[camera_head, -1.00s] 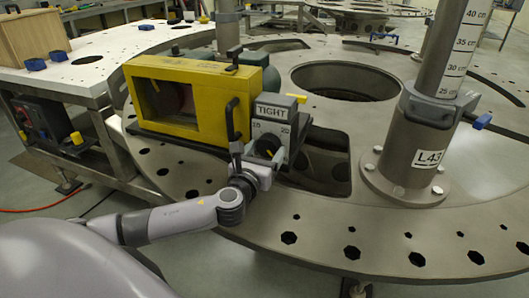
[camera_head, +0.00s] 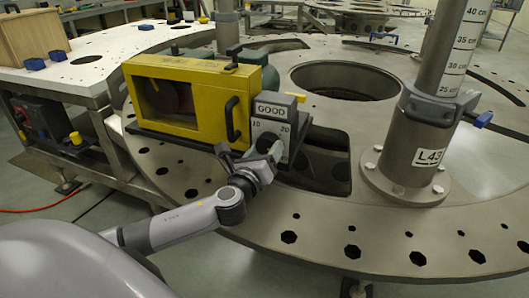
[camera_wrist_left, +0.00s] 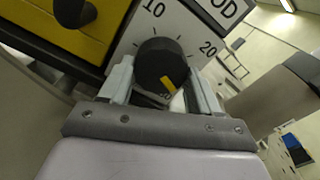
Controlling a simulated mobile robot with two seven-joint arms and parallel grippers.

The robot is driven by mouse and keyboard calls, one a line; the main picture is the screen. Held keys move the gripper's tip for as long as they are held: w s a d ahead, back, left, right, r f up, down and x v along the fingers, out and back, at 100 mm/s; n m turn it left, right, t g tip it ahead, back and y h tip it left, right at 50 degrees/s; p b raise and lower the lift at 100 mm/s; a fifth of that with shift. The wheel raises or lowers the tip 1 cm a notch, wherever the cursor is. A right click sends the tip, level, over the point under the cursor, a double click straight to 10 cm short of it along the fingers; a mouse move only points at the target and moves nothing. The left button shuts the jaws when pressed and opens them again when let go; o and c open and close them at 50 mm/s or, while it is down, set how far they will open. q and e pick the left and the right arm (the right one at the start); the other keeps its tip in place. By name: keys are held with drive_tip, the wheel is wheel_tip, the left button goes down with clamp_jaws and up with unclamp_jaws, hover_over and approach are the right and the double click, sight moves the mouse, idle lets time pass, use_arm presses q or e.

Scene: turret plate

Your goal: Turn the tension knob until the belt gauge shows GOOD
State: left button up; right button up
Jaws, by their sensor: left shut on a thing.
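The belt gauge (camera_head: 271,109) on the grey box beside the yellow machine reads GOOD in the head view. Below it is a white dial face with marks 10 and 20. The black tension knob (camera_wrist_left: 161,64) shows in the left wrist view with a yellow pointer mark toward its lower right. My left gripper (camera_wrist_left: 160,80) has one finger on each side of the knob and is shut on it. In the head view my left gripper (camera_head: 268,150) covers most of the knob. My right gripper is in neither view.
The yellow machine (camera_head: 188,123) with a black handle stands just left of the gauge box. It sits on the round metal turret plate (camera_head: 330,232), which has holes and a large opening. A grey post (camera_head: 415,150) labelled L43 stands to the right.

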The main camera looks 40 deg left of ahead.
use_arm(q)
drive_tip(key=shift+n, duration=1.9)
drive_tip(key=o, duration=1.1)
drive_tip(key=shift+c, duration=0.2)
drive_tip(key=shift+b+v, duration=0.45)
drive_tip(key=shift+v, duration=3.15)
drive_tip(key=shift+s, duration=0.1)
